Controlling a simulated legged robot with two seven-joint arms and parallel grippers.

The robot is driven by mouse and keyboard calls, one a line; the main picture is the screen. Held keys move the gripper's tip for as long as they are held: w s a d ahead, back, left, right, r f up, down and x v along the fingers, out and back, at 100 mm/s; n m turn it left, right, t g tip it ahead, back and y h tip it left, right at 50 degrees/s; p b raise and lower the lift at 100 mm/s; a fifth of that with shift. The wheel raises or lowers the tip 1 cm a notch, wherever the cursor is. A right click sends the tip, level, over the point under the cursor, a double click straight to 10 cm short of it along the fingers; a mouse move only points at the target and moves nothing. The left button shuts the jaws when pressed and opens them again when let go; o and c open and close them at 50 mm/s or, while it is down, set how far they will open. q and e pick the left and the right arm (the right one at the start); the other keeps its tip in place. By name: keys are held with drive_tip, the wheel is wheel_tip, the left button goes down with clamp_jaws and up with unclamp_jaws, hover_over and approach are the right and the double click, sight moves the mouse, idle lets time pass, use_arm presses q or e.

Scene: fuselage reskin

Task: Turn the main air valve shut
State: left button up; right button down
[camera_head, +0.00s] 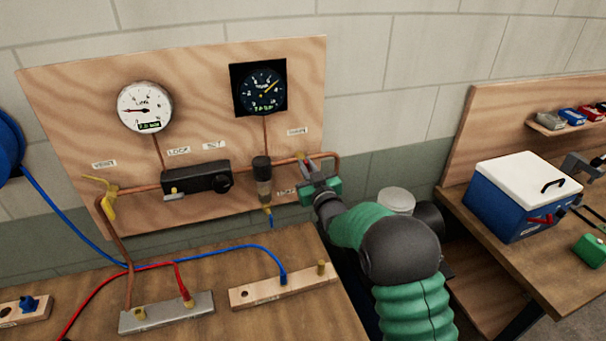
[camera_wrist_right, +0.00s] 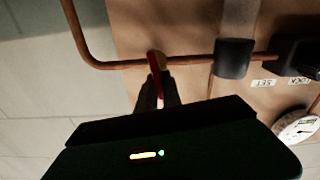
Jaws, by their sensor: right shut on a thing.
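The main air valve (camera_head: 301,157) sits on the copper pipe at the right side of the plywood panel. Its brass body also shows in the right wrist view (camera_wrist_right: 158,58), with a red handle (camera_wrist_right: 154,68) standing out from the pipe line. My right gripper (camera_head: 314,174) is at the valve, its fingers (camera_wrist_right: 157,92) shut on the red handle. The fingers cover the handle's far end. In the wrist view the handle looks roughly crosswise to the pipe. My left gripper is not in view.
A white gauge (camera_head: 145,107) and a dark gauge (camera_head: 260,88) hang on the panel above a black regulator (camera_head: 196,178) and a filter (camera_head: 262,178). A yellow-handled valve (camera_head: 106,195) is at the left. Hoses cross the bench below. A blue cooler (camera_head: 510,210) stands right.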

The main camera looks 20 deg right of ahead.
drive_tip(key=f, duration=0.1)
drive_tip(key=f+m+b, duration=0.1)
drive_tip(key=shift+s+d+f+g, duration=0.2)
drive_tip(key=shift+f+g, duration=0.1)
drive_tip(key=shift+f, duration=0.1)
drive_tip(key=shift+m, duration=0.4)
drive_tip(key=shift+a+r, duration=0.1)
drive_tip(key=shift+a, duration=0.05)
drive_tip(key=c, duration=1.7)
unclamp_jaws()
drive_tip(key=shift+o, duration=0.9)
drive_tip(key=shift+w, duration=0.15)
drive_tip(key=shift+w+r, duration=0.1)
drive_tip(key=shift+r, duration=0.05)
drive_tip(key=shift+r, duration=0.1)
